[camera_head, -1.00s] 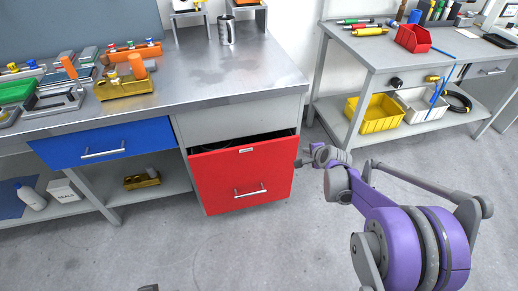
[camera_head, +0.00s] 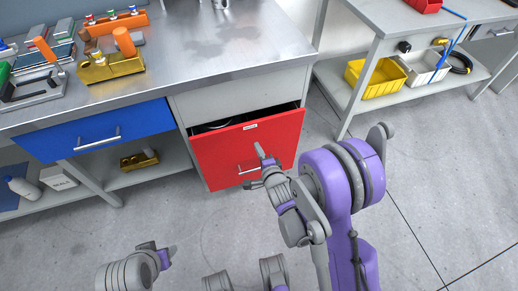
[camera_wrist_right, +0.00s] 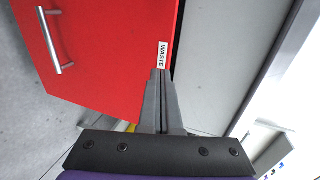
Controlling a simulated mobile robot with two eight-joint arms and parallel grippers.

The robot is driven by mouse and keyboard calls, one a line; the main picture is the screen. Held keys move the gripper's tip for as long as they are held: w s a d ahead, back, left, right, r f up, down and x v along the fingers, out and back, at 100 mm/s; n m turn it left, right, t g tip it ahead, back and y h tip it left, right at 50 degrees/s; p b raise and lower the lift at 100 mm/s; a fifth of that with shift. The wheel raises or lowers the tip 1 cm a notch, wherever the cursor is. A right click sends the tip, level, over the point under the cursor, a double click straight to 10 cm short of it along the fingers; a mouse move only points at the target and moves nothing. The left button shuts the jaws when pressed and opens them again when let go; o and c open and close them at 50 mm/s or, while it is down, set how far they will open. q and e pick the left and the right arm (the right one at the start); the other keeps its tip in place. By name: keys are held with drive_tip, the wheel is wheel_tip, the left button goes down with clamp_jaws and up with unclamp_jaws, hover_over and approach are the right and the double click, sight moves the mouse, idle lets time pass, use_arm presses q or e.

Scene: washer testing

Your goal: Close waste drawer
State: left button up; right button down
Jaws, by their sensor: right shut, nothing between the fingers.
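The red waste drawer (camera_head: 225,158) sits under the right part of the workbench and stands partly open, with a dark gap along its top edge. It has a silver bar handle (camera_head: 248,169) and a white label. In the right wrist view the red front (camera_wrist_right: 110,50) shows its "WASTE" label (camera_wrist_right: 163,54). My right gripper (camera_head: 260,152) is shut and empty in front of the drawer's right half, its tips pointing at the front near the label. I cannot tell whether they touch it. My left gripper (camera_head: 168,252) is low at the bottom left, away from the drawer; its jaws are unclear.
A blue drawer (camera_head: 60,136) is left of the red one, above a lower shelf with a white bottle (camera_head: 22,187). A second table with a yellow bin (camera_head: 376,80) on its shelf stands at the right. The grey floor before the drawer is open.

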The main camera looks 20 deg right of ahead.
sight(248, 126)
drive_tip(key=x, duration=0.6)
drive_tip(key=r+b+x, duration=0.1)
drive_tip(key=x, duration=0.2)
drive_tip(key=shift+w+f, duration=0.15)
drive_tip(key=shift+w, duration=0.4)
drive_tip(key=shift+w, duration=0.1)
drive_tip(key=w+p, duration=0.1)
drive_tip(key=w, duration=0.4)
drive_tip(key=shift+w, duration=0.1)
